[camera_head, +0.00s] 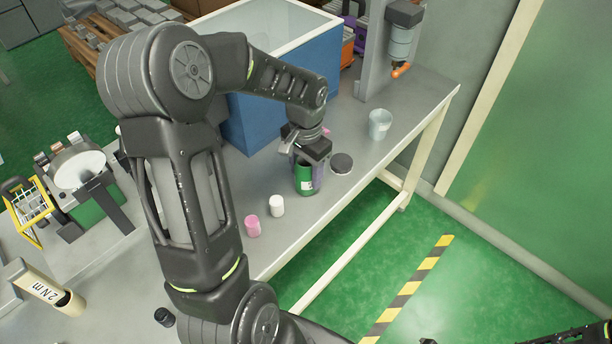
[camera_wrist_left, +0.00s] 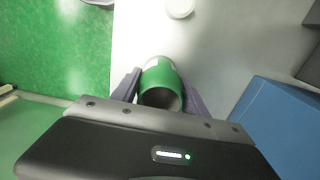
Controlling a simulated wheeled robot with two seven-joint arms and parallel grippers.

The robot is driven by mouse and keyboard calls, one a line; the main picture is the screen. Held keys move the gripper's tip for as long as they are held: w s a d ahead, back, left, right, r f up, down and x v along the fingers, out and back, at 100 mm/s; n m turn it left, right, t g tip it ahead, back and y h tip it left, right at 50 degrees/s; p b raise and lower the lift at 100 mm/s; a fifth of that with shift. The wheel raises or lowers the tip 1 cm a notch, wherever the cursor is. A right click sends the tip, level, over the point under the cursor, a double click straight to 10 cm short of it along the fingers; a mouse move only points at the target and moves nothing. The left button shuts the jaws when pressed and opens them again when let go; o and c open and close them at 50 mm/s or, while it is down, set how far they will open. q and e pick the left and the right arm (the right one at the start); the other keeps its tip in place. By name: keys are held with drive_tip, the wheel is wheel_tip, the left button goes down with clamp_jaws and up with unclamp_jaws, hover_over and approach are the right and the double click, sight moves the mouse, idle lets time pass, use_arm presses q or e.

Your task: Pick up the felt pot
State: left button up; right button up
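A green cylindrical pot with a pale label (camera_head: 304,182) stands on the grey bench near its front edge; I take it to be the felt pot. My left gripper (camera_head: 308,160) reaches down over it from above. In the left wrist view the pot (camera_wrist_left: 161,76) lies between the two purple-grey fingers (camera_wrist_left: 160,93), its dark round opening towards the camera. One finger is close along each side of it. Whether both fingers press on it cannot be told. The pot looks upright, and its far side is hidden. My right gripper does not show clearly; only dark arm parts show at the bottom right.
A dark round disc (camera_head: 342,163) lies just right of the pot, and a grey cup (camera_head: 380,124) stands behind it. A white pot (camera_head: 277,206) and a pink pot (camera_head: 252,225) stand to the left. A large blue bin (camera_head: 268,110) is behind my left arm.

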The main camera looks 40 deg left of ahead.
use_arm(q)
drive_tip(key=c, duration=0.9)
drive_tip(key=shift+c, duration=0.2)
wheel_tip(320, 180, up, 10)
drive_tip(key=shift+b, duration=0.3)
idle(0.3)
